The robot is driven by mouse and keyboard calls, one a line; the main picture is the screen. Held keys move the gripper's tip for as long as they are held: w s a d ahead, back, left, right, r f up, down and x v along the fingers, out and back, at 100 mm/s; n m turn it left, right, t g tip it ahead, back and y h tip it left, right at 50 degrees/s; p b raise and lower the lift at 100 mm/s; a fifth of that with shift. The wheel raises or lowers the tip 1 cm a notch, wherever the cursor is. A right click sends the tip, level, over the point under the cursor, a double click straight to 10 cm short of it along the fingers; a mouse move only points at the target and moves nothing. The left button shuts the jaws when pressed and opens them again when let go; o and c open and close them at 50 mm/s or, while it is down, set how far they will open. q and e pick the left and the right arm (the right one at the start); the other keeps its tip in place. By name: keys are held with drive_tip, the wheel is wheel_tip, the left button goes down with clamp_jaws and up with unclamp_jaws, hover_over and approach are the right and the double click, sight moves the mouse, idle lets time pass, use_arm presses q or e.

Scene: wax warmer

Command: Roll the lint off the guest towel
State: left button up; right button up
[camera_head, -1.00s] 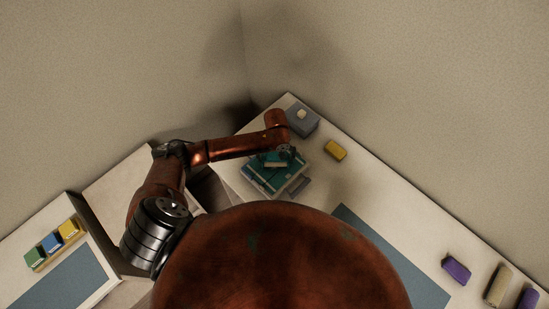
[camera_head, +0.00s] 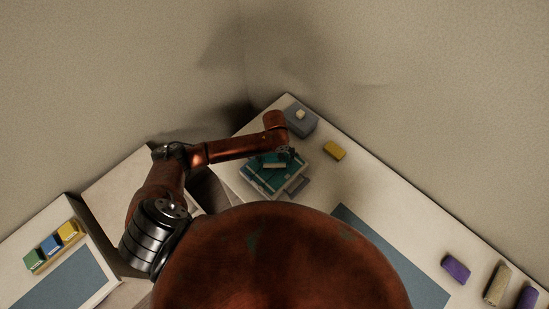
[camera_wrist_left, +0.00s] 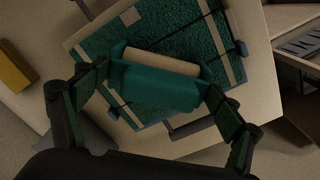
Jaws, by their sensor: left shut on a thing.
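The guest towel (camera_head: 268,178) is teal with pale stripes and lies flat on a light board at the corner of the white counter. In the left wrist view the towel (camera_wrist_left: 190,32) fills the middle, partly hidden by the roller. My left gripper (camera_head: 283,154) is over the towel. In the left wrist view my left gripper (camera_wrist_left: 158,88) is shut on the lint roller (camera_wrist_left: 160,92), a teal body with a cream roll along its far side. The roller is at or just above the towel; I cannot tell whether it touches. My right gripper is not in view.
A grey box (camera_head: 302,121) with a pale knob stands behind the towel, and a yellow block (camera_head: 334,151) lies to its right. Purple (camera_head: 456,268) and tan (camera_head: 497,285) rolls lie at far right. Colored boxes (camera_head: 50,244) stand at far left. Walls close off the back.

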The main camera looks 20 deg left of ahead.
use_arm(q)
drive_tip(key=shift+w+d+b, duration=0.15)
drive_tip(key=shift+w+d, duration=0.2)
drive_tip(key=shift+w, duration=0.55)
drive_tip(key=shift+w+d+b, duration=0.2)
drive_tip(key=shift+w+d, duration=0.1)
drive_tip(key=shift+w, duration=0.6)
drive_tip(key=shift+w+d+b, duration=0.15)
drive_tip(key=shift+w+d, duration=0.2)
drive_tip(key=shift+w, duration=0.55)
drive_tip(key=shift+s, duration=0.1)
drive_tip(key=shift+s+a+p, duration=0.25)
drive_tip(key=shift+s+p, duration=0.05)
drive_tip(key=shift+s, duration=0.4)
drive_tip(key=shift+s+a+p, duration=0.25)
drive_tip(key=shift+s+p, duration=0.05)
drive_tip(key=shift+s, duration=0.35)
drive_tip(key=shift+s+a, duration=0.25)
drive_tip(key=shift+s, duration=0.35)
drive_tip(key=shift+s+a, duration=0.2)
drive_tip(key=shift+s, duration=0.4)
drive_tip(key=shift+s, duration=0.1)
